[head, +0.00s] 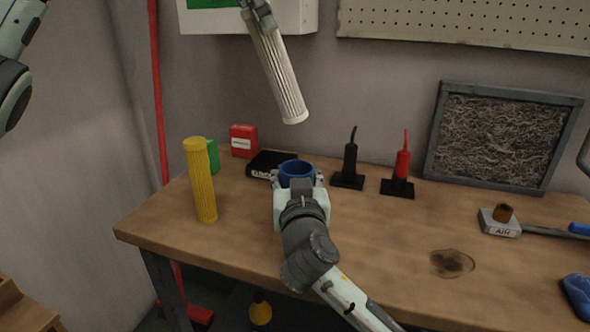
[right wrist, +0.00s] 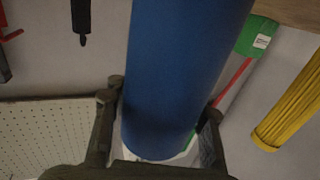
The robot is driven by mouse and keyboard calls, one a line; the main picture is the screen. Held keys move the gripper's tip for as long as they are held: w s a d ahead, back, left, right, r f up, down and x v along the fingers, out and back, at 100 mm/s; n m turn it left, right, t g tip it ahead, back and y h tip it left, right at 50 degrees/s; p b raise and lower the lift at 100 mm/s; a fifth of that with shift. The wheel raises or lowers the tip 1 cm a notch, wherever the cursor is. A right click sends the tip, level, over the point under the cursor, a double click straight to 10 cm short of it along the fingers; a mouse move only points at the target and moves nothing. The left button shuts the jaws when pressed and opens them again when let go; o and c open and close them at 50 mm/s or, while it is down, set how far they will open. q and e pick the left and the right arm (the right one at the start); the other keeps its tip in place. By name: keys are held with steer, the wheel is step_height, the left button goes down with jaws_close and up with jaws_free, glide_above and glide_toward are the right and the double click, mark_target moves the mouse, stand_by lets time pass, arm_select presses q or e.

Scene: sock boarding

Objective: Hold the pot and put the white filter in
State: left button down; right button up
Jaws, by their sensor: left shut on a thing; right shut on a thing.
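The white filter (head: 276,72) is a pleated white cylinder at the top of the head view. It hangs tilted, its lower end to the right. My left gripper (head: 258,13) is shut on its upper end and holds it in the air. The blue pot (head: 296,168) stands at the back of the workbench, below the filter and apart from it. My right gripper (head: 299,183) is shut around the pot, hiding much of it. In the right wrist view the blue pot (right wrist: 182,70) fills the middle between the fingers (right wrist: 158,130).
A yellow pleated filter (head: 201,180) stands at the left of the workbench (head: 375,245). A green object (head: 214,157), red box (head: 243,141) and black box (head: 268,164) are behind. Black (head: 349,165) and red (head: 402,165) tools stand right of the pot, before a framed dirty panel (head: 498,137).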

arm_select(q)
steer(key=shift+f, duration=0.1)
step_height(320, 180, down, 9)
steer(key=shift+f, duration=0.15)
steer(key=c, duration=1)
jaws_free()
steer(key=shift+f, duration=0.1)
steer(key=v, duration=1.2)
arm_select(e)
steer(key=o, duration=1.5)
steer(key=shift+s, duration=0.1)
